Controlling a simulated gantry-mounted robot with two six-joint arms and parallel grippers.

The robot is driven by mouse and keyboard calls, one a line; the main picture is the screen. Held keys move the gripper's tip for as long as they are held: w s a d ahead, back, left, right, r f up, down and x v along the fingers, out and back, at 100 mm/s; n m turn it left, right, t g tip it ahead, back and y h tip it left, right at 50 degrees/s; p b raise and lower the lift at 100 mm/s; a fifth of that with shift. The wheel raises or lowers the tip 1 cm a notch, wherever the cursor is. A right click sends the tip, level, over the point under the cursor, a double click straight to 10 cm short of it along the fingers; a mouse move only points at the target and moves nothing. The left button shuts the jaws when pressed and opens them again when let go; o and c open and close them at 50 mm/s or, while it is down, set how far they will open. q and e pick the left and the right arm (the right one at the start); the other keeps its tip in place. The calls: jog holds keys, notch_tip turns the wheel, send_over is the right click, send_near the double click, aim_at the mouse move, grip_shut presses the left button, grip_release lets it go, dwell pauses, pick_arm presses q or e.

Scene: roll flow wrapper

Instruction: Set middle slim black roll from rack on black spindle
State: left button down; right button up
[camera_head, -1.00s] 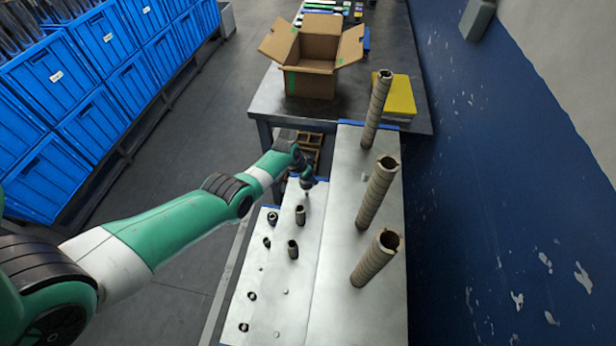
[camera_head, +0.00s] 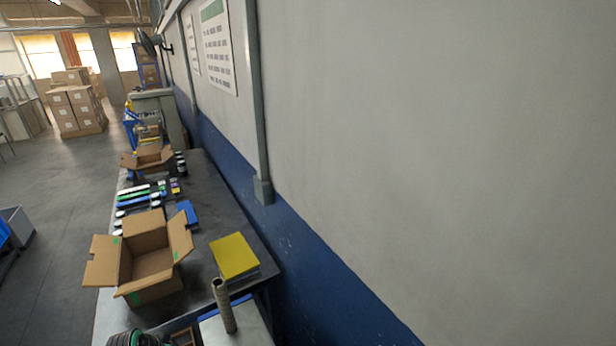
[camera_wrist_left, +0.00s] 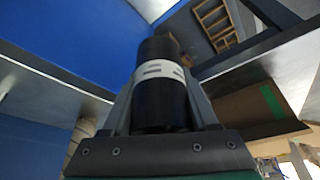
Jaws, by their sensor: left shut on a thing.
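My left gripper (camera_wrist_left: 160,102) is shut on a black roll (camera_wrist_left: 162,62) with a white band around its middle. One finger shows on each side of the roll in the left wrist view. In the head view, only part of my dark and green arm shows at the bottom edge, and the held roll cannot be made out. No rack of black rolls or black spindle can be identified in the current views. My right gripper is not in view.
A tall brown tube (camera_head: 223,306) stands on a pale metal surface (camera_head: 245,328). Behind it, a dark table (camera_head: 205,205) holds an open cardboard box (camera_head: 150,290), a yellow stack (camera_head: 234,256) and several small items.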

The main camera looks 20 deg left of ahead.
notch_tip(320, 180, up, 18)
jog(key=p, duration=1.5)
